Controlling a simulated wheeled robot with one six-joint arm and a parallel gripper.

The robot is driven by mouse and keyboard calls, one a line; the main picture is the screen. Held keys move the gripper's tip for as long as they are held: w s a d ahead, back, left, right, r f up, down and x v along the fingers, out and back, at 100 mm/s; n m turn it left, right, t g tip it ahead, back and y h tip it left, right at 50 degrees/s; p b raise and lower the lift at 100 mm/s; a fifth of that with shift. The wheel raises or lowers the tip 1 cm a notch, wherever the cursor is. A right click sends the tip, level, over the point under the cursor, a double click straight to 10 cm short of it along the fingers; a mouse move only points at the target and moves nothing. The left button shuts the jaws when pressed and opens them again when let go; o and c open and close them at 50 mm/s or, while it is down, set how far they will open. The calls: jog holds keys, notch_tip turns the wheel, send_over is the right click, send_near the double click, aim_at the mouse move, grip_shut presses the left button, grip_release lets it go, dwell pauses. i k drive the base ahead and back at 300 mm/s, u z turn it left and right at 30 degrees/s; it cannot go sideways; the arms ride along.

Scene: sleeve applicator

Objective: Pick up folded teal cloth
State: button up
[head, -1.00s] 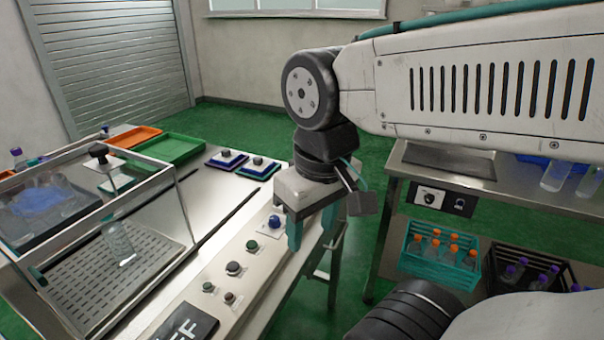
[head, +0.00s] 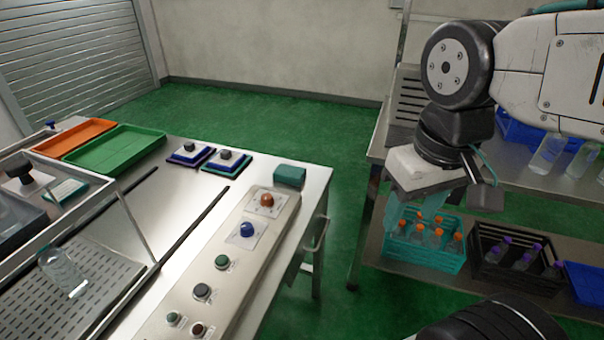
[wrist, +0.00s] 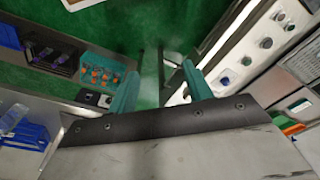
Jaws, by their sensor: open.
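The folded teal cloth (head: 289,176) lies on the far right corner of the steel table, just beyond the end of the button panel, in the head view. My gripper (head: 416,212) is to the right of the cloth, apart from it, over the gap and in front of the right-hand shelf. In the wrist view my gripper (wrist: 158,82) shows two teal fingers spread apart with nothing between them but green floor. I cannot make out the cloth in the wrist view.
The button panel (head: 222,262) runs along the table's right side, with an orange knob near the cloth. A clear-walled enclosure (head: 125,218) stands at left. A teal crate (head: 425,258) and black crate (head: 515,284) sit on the lower shelf. Green floor separates table and shelf.

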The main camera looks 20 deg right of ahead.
aim_at(292, 175)
jog(key=k, duration=1.3)
jog(key=z, duration=0.75)
jog(key=i, duration=1.35)
jog(key=u, duration=0.6)
jog(key=i, duration=0.8)
jog(key=u, duration=0.65)
